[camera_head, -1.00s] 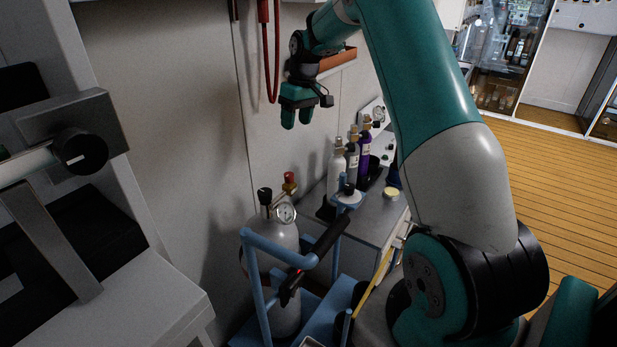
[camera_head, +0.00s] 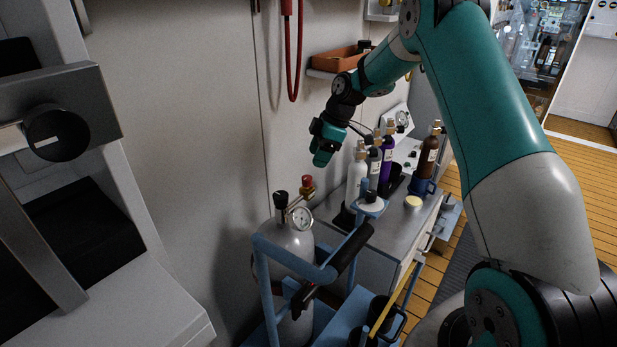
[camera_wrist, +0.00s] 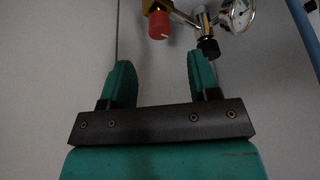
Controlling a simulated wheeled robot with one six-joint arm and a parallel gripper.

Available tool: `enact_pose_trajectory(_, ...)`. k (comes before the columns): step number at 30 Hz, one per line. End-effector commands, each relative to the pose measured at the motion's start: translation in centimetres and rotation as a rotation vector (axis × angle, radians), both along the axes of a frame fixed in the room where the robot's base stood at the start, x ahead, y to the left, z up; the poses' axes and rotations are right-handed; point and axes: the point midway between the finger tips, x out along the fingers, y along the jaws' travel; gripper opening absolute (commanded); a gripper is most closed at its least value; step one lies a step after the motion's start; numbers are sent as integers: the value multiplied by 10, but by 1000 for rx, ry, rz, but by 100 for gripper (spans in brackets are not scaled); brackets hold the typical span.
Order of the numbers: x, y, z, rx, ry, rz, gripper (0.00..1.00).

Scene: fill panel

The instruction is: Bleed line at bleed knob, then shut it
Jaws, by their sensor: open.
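A grey gas cylinder (camera_head: 296,243) stands in a blue cart. Its valve carries a red knob (camera_head: 307,181) on a brass fitting, a black knob (camera_head: 281,198) and a round gauge (camera_head: 300,218). I cannot tell which is the bleed knob. My gripper (camera_head: 322,158) hangs above the valve in the head view, apart from it. In the wrist view its two green fingers (camera_wrist: 163,80) are spread and nothing is between them. Beyond the fingertips are the red knob (camera_wrist: 160,26), the black knob (camera_wrist: 208,48) and part of the gauge (camera_wrist: 237,10).
The cart's blue rail (camera_head: 290,262) with a dark handle surrounds the cylinder. Several small bottles (camera_head: 386,160) stand on a grey cabinet behind it, near a sloped white box with a gauge (camera_head: 402,118). A wall lies close on the left. A red hose (camera_head: 294,85) hangs there.

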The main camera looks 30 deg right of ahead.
Motion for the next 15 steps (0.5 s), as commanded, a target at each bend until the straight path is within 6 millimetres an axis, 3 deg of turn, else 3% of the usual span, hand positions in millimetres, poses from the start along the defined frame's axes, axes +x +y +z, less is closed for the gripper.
enact_pose_trajectory(6,6,16,-43,1,4,1,56)
enact_pose_trajectory(15,11,25,-68,-1,0,-2,56)
